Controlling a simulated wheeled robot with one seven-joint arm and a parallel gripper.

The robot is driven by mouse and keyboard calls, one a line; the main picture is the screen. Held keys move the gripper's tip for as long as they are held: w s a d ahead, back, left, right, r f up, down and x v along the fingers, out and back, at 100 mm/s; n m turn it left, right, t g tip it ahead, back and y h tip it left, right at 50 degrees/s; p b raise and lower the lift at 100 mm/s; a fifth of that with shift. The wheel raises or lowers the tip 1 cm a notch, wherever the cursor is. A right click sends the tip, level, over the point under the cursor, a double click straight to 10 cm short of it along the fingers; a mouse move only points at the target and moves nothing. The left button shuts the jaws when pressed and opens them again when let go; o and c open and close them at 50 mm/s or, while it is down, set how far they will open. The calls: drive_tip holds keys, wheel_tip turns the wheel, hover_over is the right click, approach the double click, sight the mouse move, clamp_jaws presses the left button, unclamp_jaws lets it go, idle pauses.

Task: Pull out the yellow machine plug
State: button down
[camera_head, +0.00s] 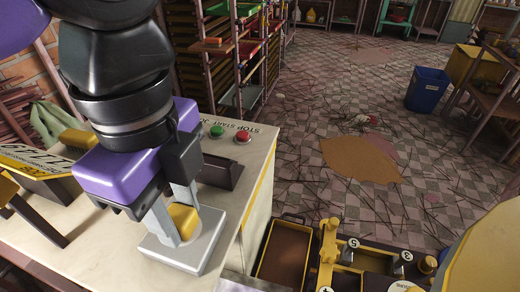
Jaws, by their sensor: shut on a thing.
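The yellow plug (184,219) is a small rounded block at the light grey socket box (208,250) on the white counter's corner. My gripper (178,226) points down over the box, with its two grey fingers shut on the plug from both sides. The plug's lower end is hidden, so I cannot tell whether it is seated in the box or just above it. My purple and black wrist hides part of the counter behind it.
Green (217,131) and red (243,137) buttons sit by the counter's back edge, near a dark block (220,171). A yellow-black machine part (38,168) lies left. A brown tray (284,252) and yellow machine (329,240) stand right. The tiled floor beyond is littered with sticks.

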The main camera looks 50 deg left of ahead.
sight(177, 215)
drive_tip(key=shift+r+p, duration=1.35)
drive_tip(key=shift+r, duration=1.6)
drive_tip(key=shift+f, duration=0.1)
